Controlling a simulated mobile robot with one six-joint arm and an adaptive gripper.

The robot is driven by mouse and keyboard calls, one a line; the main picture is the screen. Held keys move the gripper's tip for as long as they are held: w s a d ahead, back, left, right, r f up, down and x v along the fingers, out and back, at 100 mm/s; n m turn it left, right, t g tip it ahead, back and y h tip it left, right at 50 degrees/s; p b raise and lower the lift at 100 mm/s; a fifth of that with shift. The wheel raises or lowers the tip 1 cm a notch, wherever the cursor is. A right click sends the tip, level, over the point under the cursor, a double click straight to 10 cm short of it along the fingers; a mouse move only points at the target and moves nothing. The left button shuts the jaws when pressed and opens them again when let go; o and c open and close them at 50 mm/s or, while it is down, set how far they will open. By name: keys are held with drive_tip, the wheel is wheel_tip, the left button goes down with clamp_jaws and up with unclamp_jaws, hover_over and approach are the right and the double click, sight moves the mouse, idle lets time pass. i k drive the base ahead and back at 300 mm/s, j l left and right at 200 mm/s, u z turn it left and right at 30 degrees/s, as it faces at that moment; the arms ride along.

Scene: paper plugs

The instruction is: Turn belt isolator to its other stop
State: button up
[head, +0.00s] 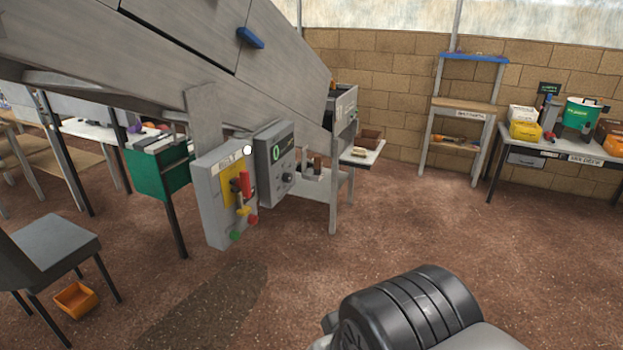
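The belt isolator appears to be the red handle (245,184) on a yellow plate (229,190), on the front of a grey control box (211,200). The handle looks roughly upright, but its exact stop is hard to tell at this size. A small yellow part sits just below it. A green button and a red button are near the box's lower edge. A dark link of my own arm shows at the bottom of the head view, well apart from the box. My gripper is out of view.
A second box with a green display (275,150) hangs right beside the control box. The big grey conveyor housing (150,50) slopes above both. A chair (50,250) and an orange bin (75,299) stand at left. The brown floor in front is clear.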

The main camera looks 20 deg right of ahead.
sight(243, 184)
drive_tip(key=i+j+z, duration=0.3)
drive_tip(key=z, duration=0.15)
drive_tip(key=i+j+z, duration=0.45)
drive_tip(key=k+l, duration=0.05)
